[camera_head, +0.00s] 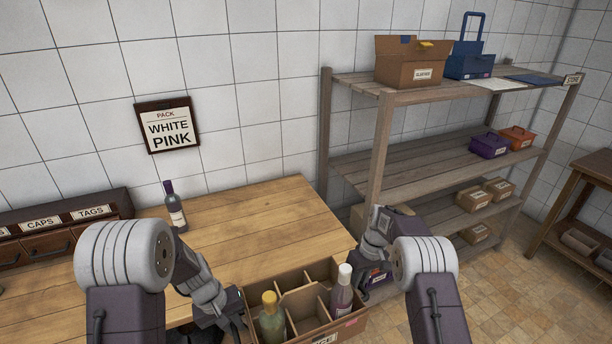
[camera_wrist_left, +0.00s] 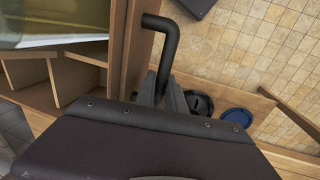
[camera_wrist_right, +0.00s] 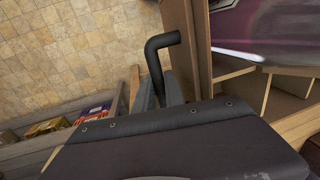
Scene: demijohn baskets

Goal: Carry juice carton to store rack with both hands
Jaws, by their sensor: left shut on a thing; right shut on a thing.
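The juice carton (camera_head: 358,312) is an open brown box with dividers, low in the middle of the head view at the table's near edge. A yellow-capped green bottle (camera_head: 271,322) and a white-capped purple bottle (camera_head: 342,290) stand in it; other visible cells look empty. My left gripper (camera_wrist_left: 166,92) is shut on a black bent handle (camera_wrist_left: 168,48) on one side. My right gripper (camera_wrist_right: 156,92) is shut on the matching handle (camera_wrist_right: 154,58) opposite. The arms hide both fingertips in the head view.
A wooden table (camera_head: 250,215) with a dark bottle (camera_head: 174,206) lies ahead. The rack holds a cardboard box (camera_head: 411,65), a blue carrier (camera_head: 469,62), purple and orange baskets and small boxes. Its middle shelf (camera_head: 410,160) has bare room on the left. Open floor lies at the right.

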